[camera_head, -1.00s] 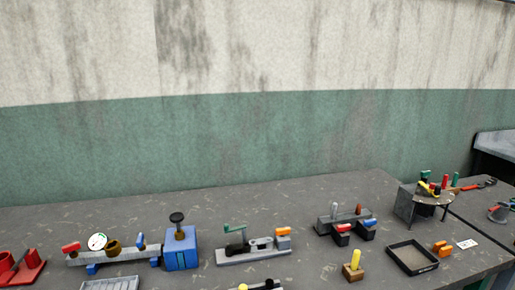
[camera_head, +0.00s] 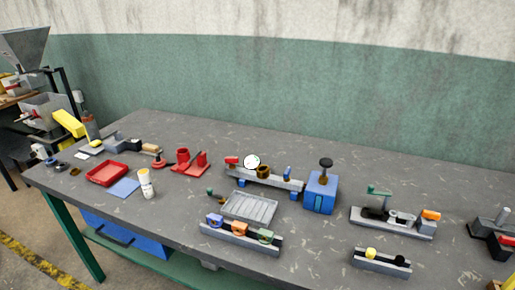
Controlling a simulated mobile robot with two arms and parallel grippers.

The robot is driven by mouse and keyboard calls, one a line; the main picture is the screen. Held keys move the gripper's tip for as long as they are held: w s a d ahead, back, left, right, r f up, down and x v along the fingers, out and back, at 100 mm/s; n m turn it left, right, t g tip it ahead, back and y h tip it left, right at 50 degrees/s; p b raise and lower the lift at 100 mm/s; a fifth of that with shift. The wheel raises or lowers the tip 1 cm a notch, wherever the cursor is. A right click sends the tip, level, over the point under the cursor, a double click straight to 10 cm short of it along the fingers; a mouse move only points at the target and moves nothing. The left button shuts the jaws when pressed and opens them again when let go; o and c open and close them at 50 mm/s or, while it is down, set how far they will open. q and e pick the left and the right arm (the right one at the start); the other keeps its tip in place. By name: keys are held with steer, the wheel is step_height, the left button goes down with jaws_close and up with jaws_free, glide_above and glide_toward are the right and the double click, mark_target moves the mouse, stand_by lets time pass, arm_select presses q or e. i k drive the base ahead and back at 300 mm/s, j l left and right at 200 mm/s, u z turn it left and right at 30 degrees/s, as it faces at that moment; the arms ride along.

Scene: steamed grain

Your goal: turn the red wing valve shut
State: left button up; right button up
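A red wing-shaped handle (camera_head: 231,160), likely the red wing valve, sits at the left end of a grey manifold bar (camera_head: 258,179) on the table. A round white gauge (camera_head: 252,162) stands just right of it. A brown cup-like part (camera_head: 263,172) and a small blue handle (camera_head: 287,173) are farther right on the same bar. The red handle looks roughly crosswise in the picture, but it is too small to tell how far it is turned. Neither of my grippers is in view, and nothing touches the bar.
The grey table (camera_head: 165,225) is crowded. A blue box with a black knob (camera_head: 321,190) adjoins the bar's right end. A grey ribbed tray (camera_head: 249,208) and a rack of coloured blocks (camera_head: 240,240) lie in front. A red stand (camera_head: 190,162) is left of the bar.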

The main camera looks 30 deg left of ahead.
mark_target(231, 160)
steer(key=u, duration=1.15)
